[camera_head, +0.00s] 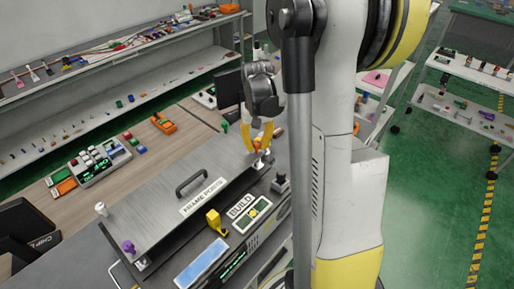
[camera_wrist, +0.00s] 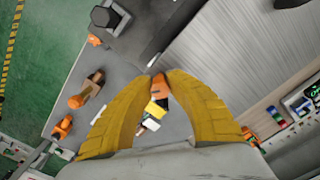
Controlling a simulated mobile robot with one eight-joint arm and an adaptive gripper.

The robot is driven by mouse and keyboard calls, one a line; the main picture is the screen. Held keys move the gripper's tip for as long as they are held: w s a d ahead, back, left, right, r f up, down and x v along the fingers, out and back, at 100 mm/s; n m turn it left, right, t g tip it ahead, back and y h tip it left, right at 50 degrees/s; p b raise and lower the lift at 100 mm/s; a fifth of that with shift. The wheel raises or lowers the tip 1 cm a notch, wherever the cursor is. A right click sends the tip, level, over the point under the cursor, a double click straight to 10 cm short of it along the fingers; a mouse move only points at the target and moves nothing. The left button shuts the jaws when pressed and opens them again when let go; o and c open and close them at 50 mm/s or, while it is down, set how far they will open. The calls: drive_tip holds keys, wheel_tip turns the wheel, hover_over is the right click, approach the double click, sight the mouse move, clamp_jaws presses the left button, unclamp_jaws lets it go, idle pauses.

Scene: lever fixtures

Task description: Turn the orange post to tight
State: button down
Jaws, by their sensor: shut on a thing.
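My gripper (camera_head: 260,147) reaches down to the far right end of the grey "FRAME POSTS" fixture (camera_head: 163,212). Its yellow fingers (camera_wrist: 160,76) are closed at the tips around the orange post. The post's orange part (camera_wrist: 160,86) shows between the fingers in the wrist view. In the head view the fingers and their similar colour mostly hide the post, with a pale metal piece just below them. The post's turn angle and any tight mark cannot be read.
A white post (camera_head: 101,208) and a purple post (camera_head: 129,247) stand at the fixture's near left end. A black handle (camera_head: 191,183) rises from its top. A yellow block (camera_head: 215,221), a BUILD panel (camera_head: 250,213) and a dark knob (camera_head: 281,182) are close in front.

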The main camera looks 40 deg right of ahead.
drive_tip(key=m+b, duration=0.1)
drive_tip(key=m, duration=0.4)
drive_tip(key=shift+f+b, duration=0.1)
drive_tip(key=shift+b, duration=0.2)
drive_tip(key=shift+m+b, duration=0.45)
drive_tip(key=shift+m, duration=2.05)
drive_tip(key=c, duration=1.3)
unclamp_jaws()
wheel_tip(320, 180, up, 12)
drive_tip(key=shift+r, duration=0.1)
